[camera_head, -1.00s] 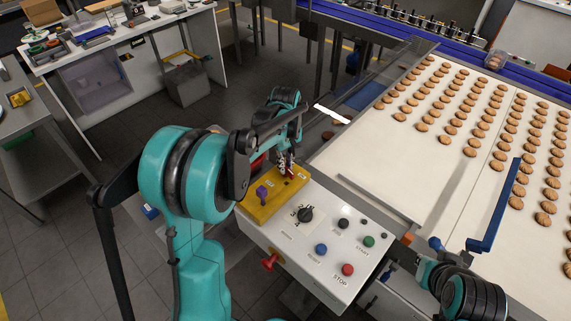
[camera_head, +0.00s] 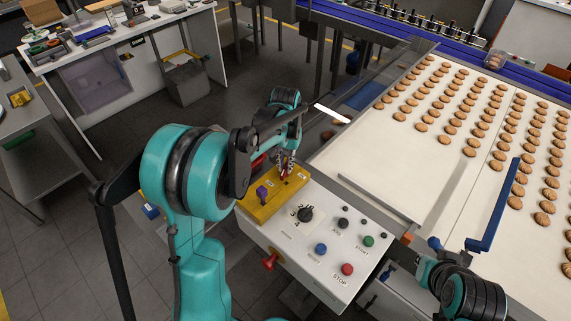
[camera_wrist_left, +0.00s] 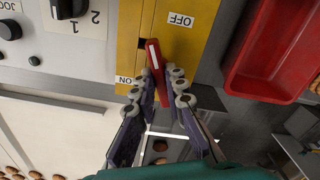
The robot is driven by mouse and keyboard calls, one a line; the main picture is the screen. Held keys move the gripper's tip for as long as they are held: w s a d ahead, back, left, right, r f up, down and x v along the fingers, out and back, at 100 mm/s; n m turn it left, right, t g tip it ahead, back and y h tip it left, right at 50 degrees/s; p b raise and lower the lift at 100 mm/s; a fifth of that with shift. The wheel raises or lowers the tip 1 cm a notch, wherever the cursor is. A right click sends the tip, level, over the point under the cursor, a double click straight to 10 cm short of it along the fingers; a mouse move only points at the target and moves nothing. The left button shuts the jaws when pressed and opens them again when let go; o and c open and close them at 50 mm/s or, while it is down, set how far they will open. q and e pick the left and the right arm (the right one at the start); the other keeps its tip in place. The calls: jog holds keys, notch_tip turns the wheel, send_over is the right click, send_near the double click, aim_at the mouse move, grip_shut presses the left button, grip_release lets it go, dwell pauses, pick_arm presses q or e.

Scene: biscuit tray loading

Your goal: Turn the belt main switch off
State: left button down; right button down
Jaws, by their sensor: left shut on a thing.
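The belt main switch is a red lever (camera_wrist_left: 155,62) in a slot of a yellow plate (camera_wrist_left: 195,52), with an ON label and an OFF label beside it. In the head view the yellow plate (camera_head: 257,212) lies on the control box. My left gripper (camera_head: 286,170) reaches down over the plate's far end. In the left wrist view its fingertips (camera_wrist_left: 157,88) are closed around the red lever. The lever's base is partly hidden, and I cannot tell its exact setting. My right arm shows at the lower right, but its fingers (camera_head: 425,265) are not clear.
The control box (camera_head: 320,262) has a black selector (camera_head: 306,214), a red STOP button (camera_head: 347,269) and a green START button (camera_head: 369,241). A purple part (camera_head: 262,194) stands on the yellow plate. A red bin (camera_wrist_left: 275,50) is close beside it. Biscuits lie on the white belt (camera_head: 400,165).

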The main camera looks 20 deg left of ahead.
aim_at(285, 166)
pick_arm(q)
jog(key=m, duration=0.4)
jog(key=shift+m, duration=0.3)
dwell(0.3)
jog(key=c, duration=1.6)
grip_release()
jog(key=shift+o, duration=0.2)
jog(key=shift+r, duration=0.15)
notch_tip(285, 166, up, 12)
